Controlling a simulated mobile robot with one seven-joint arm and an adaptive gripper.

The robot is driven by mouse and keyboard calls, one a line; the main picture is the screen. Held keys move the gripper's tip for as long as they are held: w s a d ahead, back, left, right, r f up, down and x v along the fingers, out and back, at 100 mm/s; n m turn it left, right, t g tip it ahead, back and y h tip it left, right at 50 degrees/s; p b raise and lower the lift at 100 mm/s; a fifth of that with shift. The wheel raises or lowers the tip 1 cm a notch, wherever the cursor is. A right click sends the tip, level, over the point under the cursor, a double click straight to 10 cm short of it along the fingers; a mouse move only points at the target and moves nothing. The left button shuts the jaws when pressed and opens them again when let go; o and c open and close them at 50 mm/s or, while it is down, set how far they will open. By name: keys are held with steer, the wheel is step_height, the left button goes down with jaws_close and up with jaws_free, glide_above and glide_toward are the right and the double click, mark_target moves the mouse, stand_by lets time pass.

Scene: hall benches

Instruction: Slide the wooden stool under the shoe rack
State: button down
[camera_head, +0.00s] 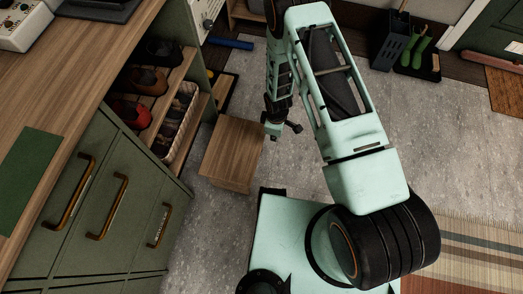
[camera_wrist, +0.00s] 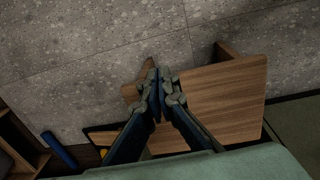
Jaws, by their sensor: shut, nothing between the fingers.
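The wooden stool (camera_head: 230,150) stands on the floor just right of the shoe rack (camera_head: 192,131), whose open wooden shelves hold several shoes. My gripper (camera_head: 296,128) is shut and empty at the right side of the stool, near its top right corner. In the wrist view the stool's wooden top (camera_wrist: 225,105) lies below and right of my closed fingertips (camera_wrist: 160,76). My fingers cover part of its edge there. I cannot tell whether they touch it. The stool's legs are mostly hidden under its top.
A green cabinet with brass handles (camera_head: 120,190) stands at the left under a wooden counter (camera_head: 60,75). A blue tube (camera_head: 230,43) lies on the floor behind. A striped rug (camera_head: 480,235) lies at the right. The grey floor (camera_head: 460,130) is clear at the right.

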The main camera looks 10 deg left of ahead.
steer(key=s+f+b, duration=0.3)
steer(key=s+f, duration=0.1)
steer(key=f, duration=1)
steer(key=shift+w+a+r+g+b, duration=0.1)
steer(key=shift+a+r+g+b, duration=0.15)
steer(key=shift+a, duration=0.65)
steer(key=shift+a+r+g+b, duration=0.15)
steer(key=shift+a+r, duration=0.15)
steer(key=shift+a, duration=0.6)
steer(key=shift+a, duration=0.1)
